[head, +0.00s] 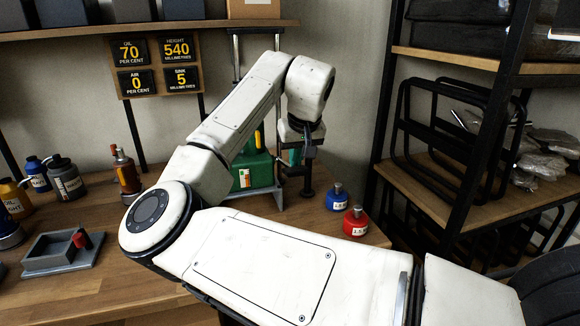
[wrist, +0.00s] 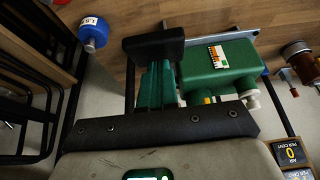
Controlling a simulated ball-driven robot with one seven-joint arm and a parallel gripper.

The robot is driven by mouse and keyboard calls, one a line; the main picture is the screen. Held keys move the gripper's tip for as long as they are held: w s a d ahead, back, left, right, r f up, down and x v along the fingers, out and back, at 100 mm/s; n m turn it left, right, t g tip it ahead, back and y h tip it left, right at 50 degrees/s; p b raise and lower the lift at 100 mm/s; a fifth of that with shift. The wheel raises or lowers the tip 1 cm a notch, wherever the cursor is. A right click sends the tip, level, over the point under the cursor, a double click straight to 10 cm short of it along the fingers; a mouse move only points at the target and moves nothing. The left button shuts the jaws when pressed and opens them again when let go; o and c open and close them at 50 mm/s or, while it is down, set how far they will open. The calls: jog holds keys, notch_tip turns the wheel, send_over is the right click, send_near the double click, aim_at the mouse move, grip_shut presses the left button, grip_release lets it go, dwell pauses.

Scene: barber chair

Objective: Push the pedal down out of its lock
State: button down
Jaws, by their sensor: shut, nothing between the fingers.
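My gripper (head: 294,162) points down at the right side of a green box-shaped unit (head: 256,170) on the bench. Its green fingers are together in the wrist view (wrist: 156,66), with nothing between them. A dark flat pad (wrist: 153,46), which looks like the pedal, lies at the fingertips and hides their ends. I cannot tell whether the fingers touch it or are just above it. The green unit also shows in the wrist view (wrist: 222,68), right of the fingers, with a label and yellow and white fittings. The pedal's lock cannot be made out.
A sign board (head: 158,65) reads oil 70, height 540, air 0, sink 5. Blue (head: 337,197) and red (head: 355,221) weights or bottles stand right of the unit. A grey tray (head: 55,251) and several bottles are at left. A metal shelf (head: 470,150) stands at right.

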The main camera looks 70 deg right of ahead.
jog(key=shift+f, duration=0.15)
jog(key=shift+s+a+f+b, duration=0.15)
jog(key=shift+f+b, duration=0.1)
jog(key=shift+f, duration=0.45)
jog(key=shift+s+a+f+b, duration=0.1)
jog(key=shift+f+b, duration=0.15)
jog(key=shift+f, duration=0.4)
jog(key=r+p, duration=0.7)
jog(key=shift+w+d+r, duration=0.15)
jog(key=shift+w+d, duration=0.2)
jog(key=shift+d, duration=0.05)
